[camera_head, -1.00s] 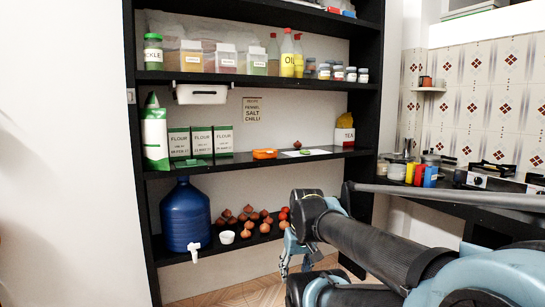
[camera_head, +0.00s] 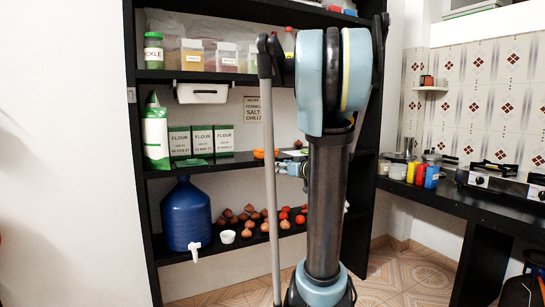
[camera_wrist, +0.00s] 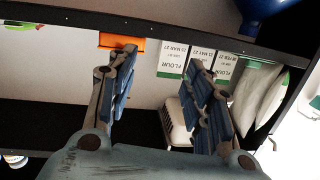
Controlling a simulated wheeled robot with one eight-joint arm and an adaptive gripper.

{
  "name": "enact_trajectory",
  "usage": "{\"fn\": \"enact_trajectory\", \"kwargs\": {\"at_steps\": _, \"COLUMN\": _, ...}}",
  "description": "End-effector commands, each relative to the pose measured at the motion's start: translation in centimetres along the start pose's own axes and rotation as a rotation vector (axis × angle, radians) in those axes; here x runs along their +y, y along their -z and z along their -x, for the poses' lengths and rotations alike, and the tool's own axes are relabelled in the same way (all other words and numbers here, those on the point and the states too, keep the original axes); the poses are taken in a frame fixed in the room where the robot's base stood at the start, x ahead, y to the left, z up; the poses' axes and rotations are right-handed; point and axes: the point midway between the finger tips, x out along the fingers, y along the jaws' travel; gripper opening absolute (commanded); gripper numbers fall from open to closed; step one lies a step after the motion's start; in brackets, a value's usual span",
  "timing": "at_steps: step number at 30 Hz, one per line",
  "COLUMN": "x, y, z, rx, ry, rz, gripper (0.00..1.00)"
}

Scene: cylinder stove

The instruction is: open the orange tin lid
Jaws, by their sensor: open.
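The orange tin (camera_head: 259,153) sits on the middle shelf (camera_head: 232,161), partly hidden behind my arm in the head view. In the wrist view the orange tin (camera_wrist: 121,41) shows as an orange block at the top, just beyond the tip of my left-hand finger. I cannot tell its lid from its body. My gripper (camera_wrist: 160,58) is open, its two blue fingers apart with nothing between them. In the head view my gripper (camera_head: 292,168) is mostly hidden behind my arm, near the middle shelf, to the right of the tin.
A white box (camera_head: 202,93) hangs under the upper shelf. A blue jug (camera_head: 187,214) and onions (camera_head: 247,222) are on the shelf below. The counter with a stove (camera_head: 500,178) is at the right.

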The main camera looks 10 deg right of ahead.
Motion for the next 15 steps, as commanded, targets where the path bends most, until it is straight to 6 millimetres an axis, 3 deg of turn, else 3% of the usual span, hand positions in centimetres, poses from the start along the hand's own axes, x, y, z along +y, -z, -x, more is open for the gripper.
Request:
{"fn": "enact_trajectory", "kwargs": {"at_steps": 1, "x": 1.7, "y": 0.8, "z": -0.3, "rx": 0.036, "ry": -0.028, "rz": 0.009, "gripper": 0.47}}
{"fn": "enact_trajectory", "kwargs": {"at_steps": 6, "x": 5.1, "y": 2.3, "z": -0.7, "rx": 0.114, "ry": -0.091, "rz": 0.036, "gripper": 0.47}}
{"fn": "enact_trajectory", "kwargs": {"at_steps": 15, "x": 6.1, "y": 2.9, "z": -2.6, "rx": 0.134, "ry": -0.107, "rz": 0.043, "gripper": 0.47}}
